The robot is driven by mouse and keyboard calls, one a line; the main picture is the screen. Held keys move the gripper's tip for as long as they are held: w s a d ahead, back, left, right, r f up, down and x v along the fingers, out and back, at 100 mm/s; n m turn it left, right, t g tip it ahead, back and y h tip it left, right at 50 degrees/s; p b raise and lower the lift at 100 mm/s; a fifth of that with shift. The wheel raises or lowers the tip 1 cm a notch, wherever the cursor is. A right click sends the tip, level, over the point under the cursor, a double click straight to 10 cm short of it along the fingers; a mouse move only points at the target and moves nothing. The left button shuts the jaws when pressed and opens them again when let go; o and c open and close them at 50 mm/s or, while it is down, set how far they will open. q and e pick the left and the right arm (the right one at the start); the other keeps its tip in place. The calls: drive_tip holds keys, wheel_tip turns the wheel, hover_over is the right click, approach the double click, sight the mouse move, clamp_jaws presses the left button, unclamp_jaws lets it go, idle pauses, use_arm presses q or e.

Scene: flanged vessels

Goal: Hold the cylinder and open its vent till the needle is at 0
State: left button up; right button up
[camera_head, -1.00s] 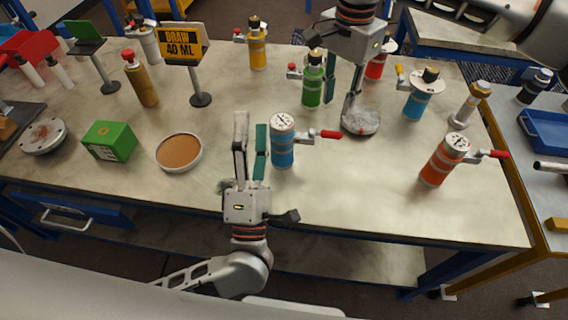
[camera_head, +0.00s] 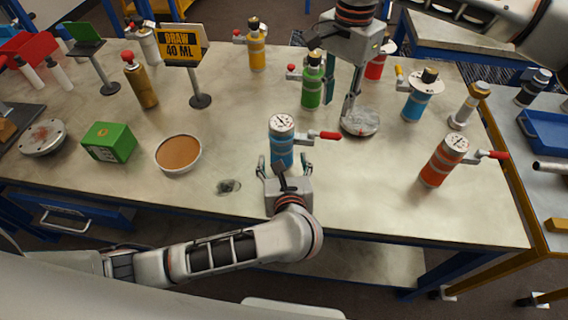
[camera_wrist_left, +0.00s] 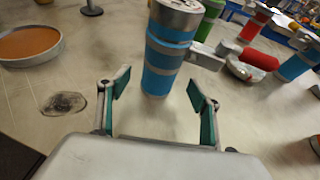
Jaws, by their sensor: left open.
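A blue cylinder (camera_head: 281,152) stands upright on the table. Its white dial gauge (camera_head: 281,124) is on top, with a needle too small to read, and a red vent lever (camera_head: 329,135) sticks out to the right. An orange cylinder (camera_head: 441,163) with a similar dial and red lever stands at the right. My left gripper (camera_head: 285,168) is open in front of the blue cylinder. In the left wrist view the blue cylinder (camera_wrist_left: 166,57) stands ahead between the open fingers (camera_wrist_left: 158,95), apart from both. My right gripper (camera_head: 342,92) is open and empty, pointing down behind the lever.
A silver disc (camera_head: 360,122) lies below my right gripper. Green (camera_head: 312,85), yellow (camera_head: 257,48) and blue-and-white (camera_head: 420,98) vessels stand behind. A brown-topped dish (camera_head: 179,152) and green box (camera_head: 109,142) are left.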

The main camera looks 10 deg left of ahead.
use_arm(q)
drive_tip(key=x, duration=0.5)
drive_tip(key=shift+w+a, duration=0.1)
drive_tip(key=shift+w, duration=0.25)
drive_tip(key=c, duration=1.8)
drive_tip(key=shift+o, duration=0.2)
